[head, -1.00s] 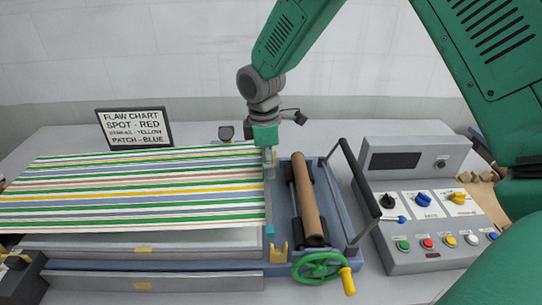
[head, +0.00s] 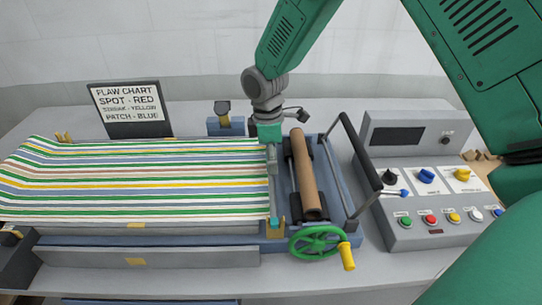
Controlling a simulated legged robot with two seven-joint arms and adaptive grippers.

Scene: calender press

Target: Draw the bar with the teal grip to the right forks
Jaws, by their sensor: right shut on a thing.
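The striped sheet (head: 140,185) is stretched over the press bed, and its right edge is at the thin bar (head: 272,195). A small teal piece (head: 273,221) shows at the bar's near end. It is right at the near yellow right fork (head: 275,230); I cannot tell whether the bar is seated in it. My right gripper (head: 271,158) points down and is shut on the bar toward its far end, where the fingers hide part of it. The far right fork is hidden behind the gripper.
A brown roller (head: 303,175) lies just right of the bar. A black-handled lever frame (head: 361,152), a green handwheel (head: 317,242) and a control panel (head: 432,233) stand further right. A flaw chart sign (head: 131,108) stands behind the sheet.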

